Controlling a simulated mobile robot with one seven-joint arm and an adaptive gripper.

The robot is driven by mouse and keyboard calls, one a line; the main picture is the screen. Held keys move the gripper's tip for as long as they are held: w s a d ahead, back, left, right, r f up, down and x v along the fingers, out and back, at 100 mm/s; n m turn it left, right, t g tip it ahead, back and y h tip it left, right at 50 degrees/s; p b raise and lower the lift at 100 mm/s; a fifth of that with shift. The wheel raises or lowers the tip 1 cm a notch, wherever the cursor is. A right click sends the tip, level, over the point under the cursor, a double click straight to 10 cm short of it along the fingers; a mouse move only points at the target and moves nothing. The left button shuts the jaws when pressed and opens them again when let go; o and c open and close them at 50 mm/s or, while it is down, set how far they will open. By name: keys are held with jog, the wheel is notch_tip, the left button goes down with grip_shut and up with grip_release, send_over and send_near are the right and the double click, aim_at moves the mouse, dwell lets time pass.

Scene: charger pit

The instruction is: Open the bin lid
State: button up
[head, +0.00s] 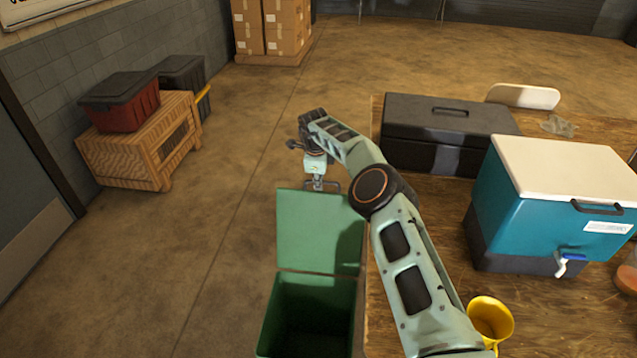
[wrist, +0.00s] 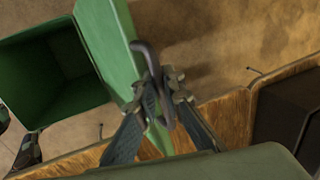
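A green bin (head: 268,325) stands at the left side of the wooden table, its dark inside showing. Its green lid (head: 318,228) is raised, standing up from the hinge edge nearest the opening. In the wrist view the lid (wrist: 108,45) is seen edge-on beside the open bin (wrist: 50,75). A dark loop handle (wrist: 146,52) sticks out from the lid. My gripper (head: 318,180) is at the lid's top edge. In the wrist view my gripper (wrist: 165,88) has its two fingers closed in around the handle, which passes between the fingertips.
The wooden table (head: 432,243) carries a black toolbox (head: 415,118), a teal cooler (head: 530,215) with a white top, and a yellow mug (head: 490,318). A wooden crate (head: 135,160) with storage boxes stands by the left wall. The floor left of the bin is clear.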

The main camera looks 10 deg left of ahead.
jog(key=o, duration=0.4)
jog(key=v, duration=1.2)
jog(key=shift+d, duration=0.1)
